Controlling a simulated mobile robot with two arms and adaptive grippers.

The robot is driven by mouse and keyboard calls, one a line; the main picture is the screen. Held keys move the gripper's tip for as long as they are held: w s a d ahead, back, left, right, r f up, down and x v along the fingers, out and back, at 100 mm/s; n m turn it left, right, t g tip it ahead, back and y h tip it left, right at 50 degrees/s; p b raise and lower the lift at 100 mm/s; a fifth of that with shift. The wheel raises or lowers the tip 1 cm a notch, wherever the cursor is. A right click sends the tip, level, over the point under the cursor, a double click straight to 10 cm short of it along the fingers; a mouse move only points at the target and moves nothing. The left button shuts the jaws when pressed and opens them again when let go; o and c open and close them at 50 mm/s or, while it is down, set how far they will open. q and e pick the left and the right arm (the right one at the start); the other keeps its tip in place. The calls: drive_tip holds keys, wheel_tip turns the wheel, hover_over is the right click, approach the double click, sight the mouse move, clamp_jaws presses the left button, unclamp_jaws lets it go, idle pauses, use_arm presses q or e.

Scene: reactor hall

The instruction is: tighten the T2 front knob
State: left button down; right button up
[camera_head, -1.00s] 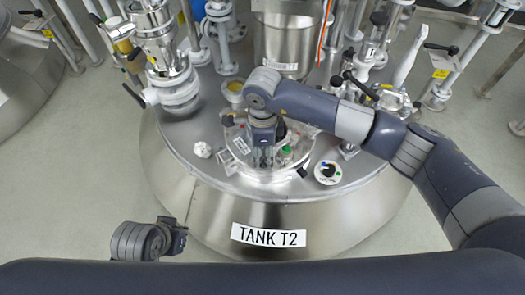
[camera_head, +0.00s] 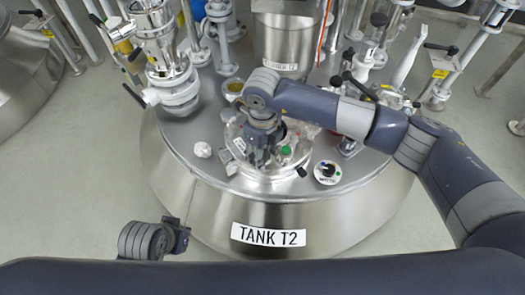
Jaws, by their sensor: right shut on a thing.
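Tank T2 (camera_head: 215,205) stands in front of me, with its name label on the near wall. My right gripper (camera_head: 262,157) points down at the round hatch (camera_head: 285,182) on the tank's top, near its front side. It is shut on the front knob, which the fingers and wrist hide almost wholly. My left gripper (camera_head: 180,238) hangs at the lower left, in front of the tank and away from it. Its fingers are too small and turned away to tell whether they are open.
A black knob on a white disc (camera_head: 327,172) sits right of the hatch. A valve column (camera_head: 172,75) and a steel vessel (camera_head: 284,40) rise behind. Floor at the left is clear.

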drive_tip(key=shift+r, duration=0.1)
idle(0.4)
drive_tip(key=o, duration=1)
drive_tip(key=shift+o, duration=0.2)
wheel_tip(320, 180, up, 12)
